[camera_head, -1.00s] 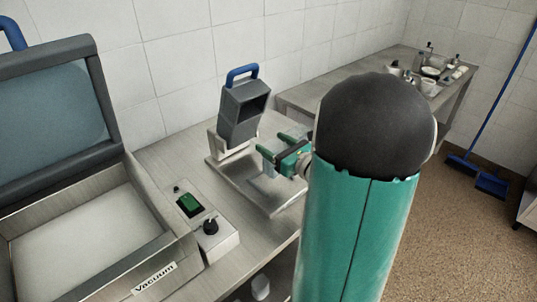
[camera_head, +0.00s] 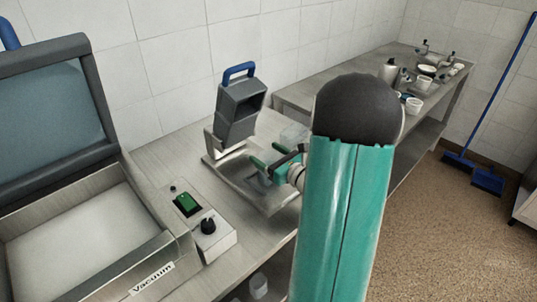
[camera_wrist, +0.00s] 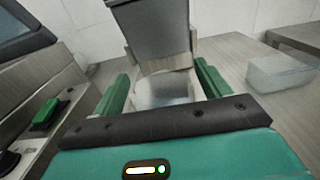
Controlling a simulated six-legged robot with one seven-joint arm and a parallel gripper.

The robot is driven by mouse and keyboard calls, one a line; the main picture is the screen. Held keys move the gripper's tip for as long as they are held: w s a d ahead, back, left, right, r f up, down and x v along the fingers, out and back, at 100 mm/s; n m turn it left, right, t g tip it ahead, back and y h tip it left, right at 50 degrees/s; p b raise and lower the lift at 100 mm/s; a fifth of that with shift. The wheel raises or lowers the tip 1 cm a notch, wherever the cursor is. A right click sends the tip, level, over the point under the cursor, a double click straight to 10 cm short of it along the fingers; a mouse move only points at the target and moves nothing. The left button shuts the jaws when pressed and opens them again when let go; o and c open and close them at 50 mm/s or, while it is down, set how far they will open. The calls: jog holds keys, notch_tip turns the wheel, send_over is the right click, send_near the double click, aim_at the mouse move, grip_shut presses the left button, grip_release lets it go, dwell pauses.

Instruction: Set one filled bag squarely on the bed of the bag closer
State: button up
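The bag closer (camera_head: 240,105) is a grey hinged press with a blue handle, its head raised, on the counter. Its flat metal bed (camera_head: 270,203) extends in front. My gripper (camera_head: 268,160) is over the bed with its green fingers apart; it also shows in the wrist view (camera_wrist: 162,80). A shiny, clear bag-like thing (camera_wrist: 165,90) lies between and below the fingers, before the closer's head. I see narrow gaps beside it; my gripper's body hides its near end. Another clear bag-like block (camera_wrist: 285,72) lies on the counter to the right, also in the head view (camera_head: 293,133).
A vacuum machine (camera_head: 85,235) with its lid up stands left, beside a control box (camera_head: 208,232) with a green switch and black knob. A tiled wall is behind. A far counter (camera_head: 330,97) holds bottles and cups. A blue broom (camera_head: 485,178) leans at right.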

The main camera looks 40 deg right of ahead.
jog(key=shift+o, duration=0.9)
jog(key=shift+r, duration=0.25)
jog(key=s, duration=1.2)
jog(key=shift+d, duration=0.2)
